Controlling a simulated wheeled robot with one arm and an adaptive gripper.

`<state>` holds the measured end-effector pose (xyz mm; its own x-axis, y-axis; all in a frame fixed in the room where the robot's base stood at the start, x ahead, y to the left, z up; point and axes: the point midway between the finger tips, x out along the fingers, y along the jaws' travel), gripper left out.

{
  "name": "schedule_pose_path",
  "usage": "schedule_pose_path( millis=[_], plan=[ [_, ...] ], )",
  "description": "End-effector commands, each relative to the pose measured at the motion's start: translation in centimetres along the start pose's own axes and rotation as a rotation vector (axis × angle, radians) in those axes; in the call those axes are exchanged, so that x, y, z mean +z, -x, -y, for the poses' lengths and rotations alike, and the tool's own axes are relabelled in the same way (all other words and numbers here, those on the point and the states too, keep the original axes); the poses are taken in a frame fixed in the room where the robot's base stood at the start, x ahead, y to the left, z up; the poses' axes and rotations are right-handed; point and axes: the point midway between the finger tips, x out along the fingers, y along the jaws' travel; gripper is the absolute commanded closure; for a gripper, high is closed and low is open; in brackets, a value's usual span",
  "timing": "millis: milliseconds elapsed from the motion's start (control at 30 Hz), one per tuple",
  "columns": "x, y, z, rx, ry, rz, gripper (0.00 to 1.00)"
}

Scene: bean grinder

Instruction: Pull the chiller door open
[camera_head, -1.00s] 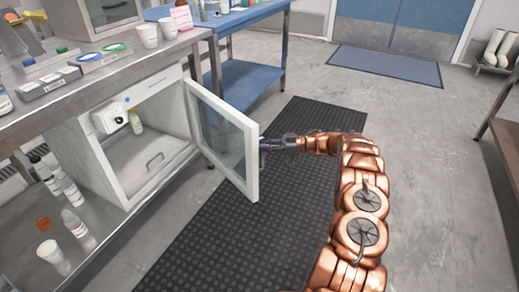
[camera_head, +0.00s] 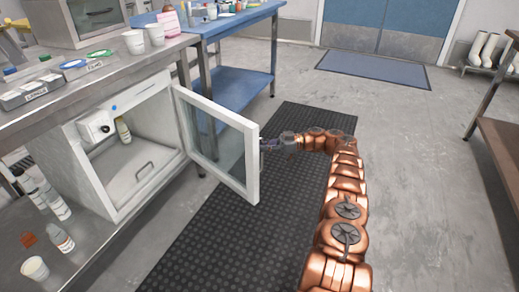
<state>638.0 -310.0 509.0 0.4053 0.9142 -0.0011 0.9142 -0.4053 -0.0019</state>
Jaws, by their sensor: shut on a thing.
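The chiller (camera_head: 101,186) is a white box under the steel bench at the left. Its glass-paned door (camera_head: 252,177) stands wide open, swung out to the right over the black mat. Inside the chiller I see a white unit, a small bottle (camera_head: 123,130) and a tray with a handle (camera_head: 143,172). My gripper (camera_head: 266,145) is at the outer edge of the door, shut on the door or its handle. The handle itself is hidden behind the door frame.
The steel bench (camera_head: 60,108) carries boxes and white cups. Bottles and a cup (camera_head: 35,268) stand on its lower shelf (camera_head: 90,262). A blue table (camera_head: 236,78) is behind the door. The dark mat (camera_head: 300,118) and grey floor are clear. A brown-topped table (camera_head: 501,140) is at the right edge.

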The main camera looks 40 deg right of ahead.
Motion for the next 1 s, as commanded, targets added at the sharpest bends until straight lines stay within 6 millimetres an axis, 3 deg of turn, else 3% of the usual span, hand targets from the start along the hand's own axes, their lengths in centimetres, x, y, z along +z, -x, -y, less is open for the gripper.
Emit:
schedule_pose_path(
  millis=[600, 633, 800, 867, 1000],
  plan=[
    [-0.02, 0.52, 0.1, -0.001, 0.002, -0.001, 1.0],
    [-0.02, 0.52, 0.1, -0.001, 0.002, -0.001, 0.84],
    [-0.03, 0.22, 0.05, -0.004, 0.002, -0.001, 0.66],
    [-0.03, 0.13, 0.03, -0.005, 0.002, -0.001, 0.61],
    [-0.05, 0.03, 0.01, -0.006, 0.002, -0.001, 0.61]
  ],
)
